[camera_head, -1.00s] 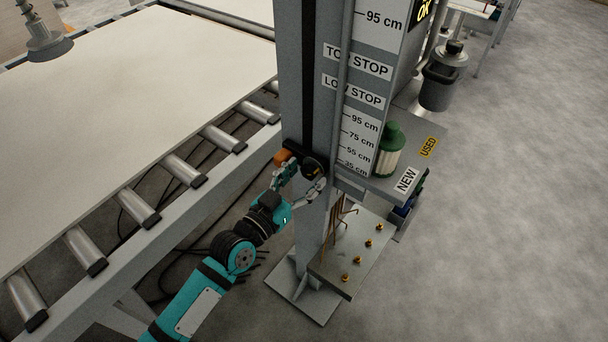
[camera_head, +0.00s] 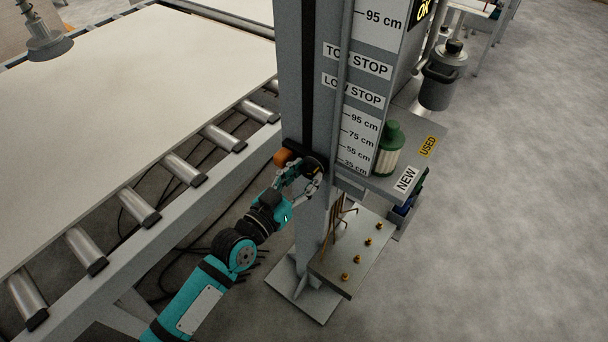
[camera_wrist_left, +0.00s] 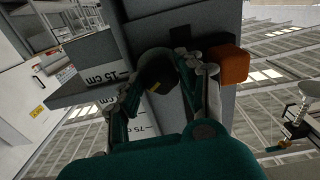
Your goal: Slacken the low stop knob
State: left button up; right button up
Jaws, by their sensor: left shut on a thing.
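The low stop knob (camera_head: 313,165) is a dark round knob low on the grey column (camera_head: 310,220), below the LOW STOP label (camera_head: 352,89). It also shows in the left wrist view as a dark disc (camera_wrist_left: 157,70) with a small yellowish mark. My left gripper (camera_head: 306,174) is shut on the knob, with one finger on either side. In the left wrist view its fingers (camera_wrist_left: 157,82) flank the knob, and they partly hide its rim. An orange block (camera_head: 283,157) sits just left of the knob; it also shows in the wrist view (camera_wrist_left: 230,64). My right gripper is in neither view.
A roller conveyor with a large pale board (camera_head: 130,110) lies left of the column. A grey shelf (camera_head: 412,160) with a green-topped bottle (camera_head: 389,150) stands right of it. Below, a plate (camera_head: 352,262) holds several brass pegs and bent rods. Floor at right is clear.

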pick_arm(q)
jog(key=shift+n, duration=0.5)
jog(key=n+p, duration=0.1)
jog(key=n, duration=0.1)
jog(key=shift+r+n, duration=0.1)
jog(key=shift+n, duration=1.8)
jog(key=o, duration=1.2)
jog(key=shift+c, duration=0.2)
